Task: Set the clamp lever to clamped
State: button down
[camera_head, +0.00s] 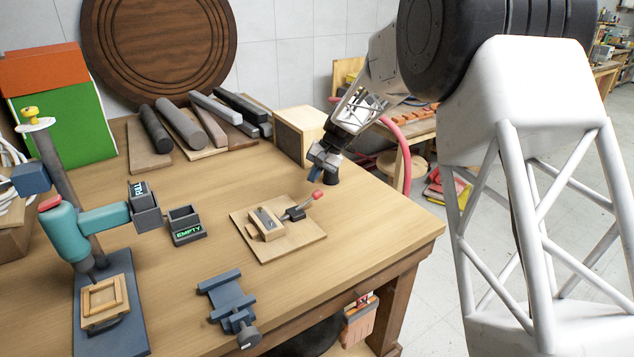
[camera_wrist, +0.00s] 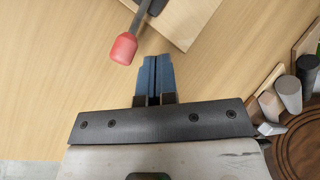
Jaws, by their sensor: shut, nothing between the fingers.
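The clamp (camera_head: 268,224) is mounted on a light wooden board (camera_head: 290,247) on the workbench. Its lever (camera_head: 297,211) points up and to the right, away from the clamp body, and ends in a red grip (camera_head: 318,194). The red grip (camera_wrist: 123,48) also shows at the upper middle of the wrist view, with the board (camera_wrist: 186,22) beside it. My gripper (camera_head: 315,174) is beyond the red grip in the head view. Its blue fingers (camera_wrist: 154,75) are shut and empty, apart from the grip and to its right in the wrist view.
A blue-grey vise (camera_head: 228,296) stands near the front edge. A box marked EMPTY (camera_head: 186,226) and a teal drill press (camera_head: 65,232) are to the left. Dark and grey bars (camera_head: 181,125) lie at the back. Bare bench surrounds the clamp board.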

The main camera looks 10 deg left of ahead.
jog(key=v, duration=1)
jog(key=shift+w+r, duration=0.3)
jog(key=shift+w, duration=0.05)
jog(key=s+d+r+m+t+h, duration=0.15)
jog(key=s+d+r, duration=0.25)
jog(key=s+d, duration=0.7)
jog(key=s+d+r+n+t+h, duration=0.15)
jog(key=s+d+r, duration=0.35)
jog(key=s+d, duration=0.65)
jog(key=s+d+f+t, duration=0.1)
jog(key=s+d+f, duration=0.1)
jog(key=s, duration=0.8)
jog(key=s+d+f+m+t+h, duration=0.1)
jog(key=s+d+f, duration=0.2)
jog(key=s, duration=0.7)
jog(key=s+d+f+h, duration=0.1)
jog(key=s+d+f, duration=0.1)
jog(key=s+d, duration=0.4)
jog(key=s, duration=0.4)
jog(key=shift+s+d+f+m+t, duration=0.2)
jog(key=shift+s+d+m+t, duration=0.05)
jog(key=shift+m+t, duration=0.15)
